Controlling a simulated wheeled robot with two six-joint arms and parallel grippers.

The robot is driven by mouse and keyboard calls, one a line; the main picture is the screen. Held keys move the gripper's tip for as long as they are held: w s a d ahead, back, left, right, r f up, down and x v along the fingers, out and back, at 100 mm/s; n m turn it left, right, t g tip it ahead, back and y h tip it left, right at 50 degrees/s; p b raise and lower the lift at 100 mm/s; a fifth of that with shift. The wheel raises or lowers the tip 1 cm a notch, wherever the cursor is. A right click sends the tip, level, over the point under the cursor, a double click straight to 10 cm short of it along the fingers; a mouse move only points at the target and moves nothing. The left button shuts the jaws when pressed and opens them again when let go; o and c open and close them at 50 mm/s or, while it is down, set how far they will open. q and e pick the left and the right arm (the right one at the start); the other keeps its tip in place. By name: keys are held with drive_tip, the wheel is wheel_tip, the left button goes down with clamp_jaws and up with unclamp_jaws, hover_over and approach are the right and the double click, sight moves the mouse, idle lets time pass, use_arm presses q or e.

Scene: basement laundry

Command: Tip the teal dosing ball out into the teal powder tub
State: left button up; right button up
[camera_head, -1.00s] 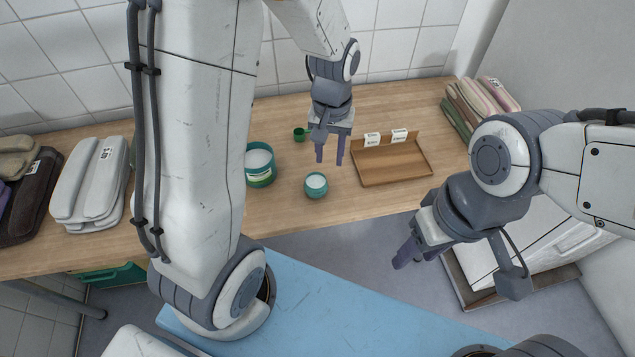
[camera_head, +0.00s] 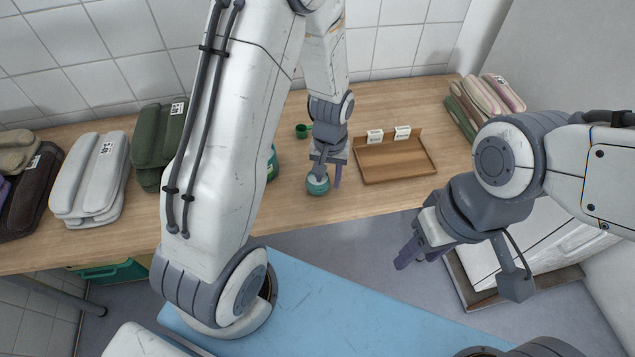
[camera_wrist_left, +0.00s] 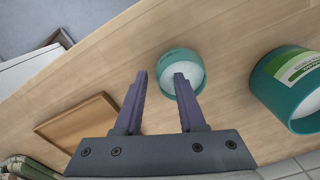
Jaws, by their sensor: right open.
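The teal dosing ball (camera_head: 316,188), a small round cup with white powder in it, stands on the wooden counter, partly covered by my left gripper (camera_head: 328,178). In the left wrist view the ball (camera_wrist_left: 189,58) lies behind one finger of my left gripper (camera_wrist_left: 161,77). The fingers are apart with nothing between them; I cannot tell if one touches the ball. The larger teal powder tub (camera_head: 272,166) is mostly hidden behind my left arm; its green label and white contents show in the left wrist view (camera_wrist_left: 277,85). My right gripper (camera_head: 408,255) is open and empty, in front of the counter.
A shallow wooden tray (camera_head: 398,166) with two white cards stands right of the ball. A small green cup (camera_head: 301,131) is behind it. Folded towels (camera_head: 93,178) lie at left, and more (camera_head: 483,100) at back right. Bare counter lies in front of the tray.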

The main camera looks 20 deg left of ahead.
use_arm(q)
clamp_jaws()
drive_tip(key=shift+r, duration=0.1)
